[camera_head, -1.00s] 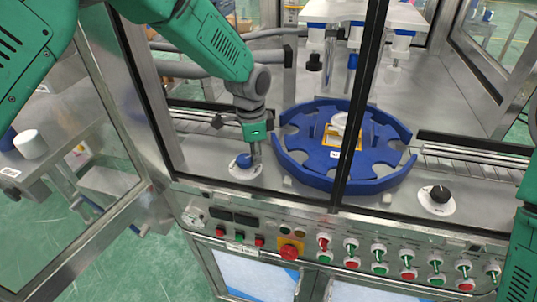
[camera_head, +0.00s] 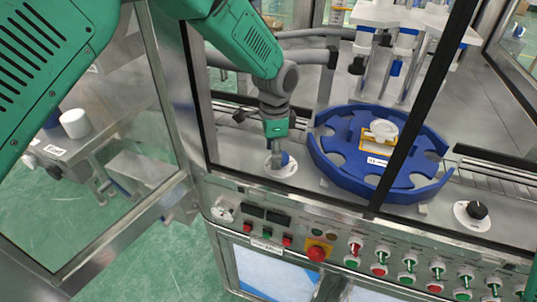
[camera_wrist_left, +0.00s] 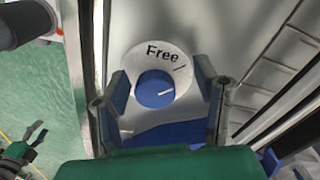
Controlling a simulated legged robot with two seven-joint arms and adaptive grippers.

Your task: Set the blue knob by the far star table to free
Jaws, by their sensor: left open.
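The blue knob (camera_head: 285,158) sits on a round white dial plate (camera_head: 283,170) beside the blue star table (camera_head: 322,160). In the left wrist view the knob (camera_wrist_left: 153,90) has a short white line pointing right and slightly up. The plate (camera_wrist_left: 180,48) reads "Free", with a black tick at its right side. My left gripper (camera_head: 278,155) points down at the knob. In the left wrist view its fingers (camera_wrist_left: 161,80) are spread on either side of the knob; I cannot tell whether they touch it.
A black knob (camera_head: 477,210) on a white plate is right of the star table. A panel with a red emergency button (camera_head: 317,253) and several switches lines the front. Frame posts (camera_head: 425,110) and an open glass door (camera_head: 90,160) stand close by.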

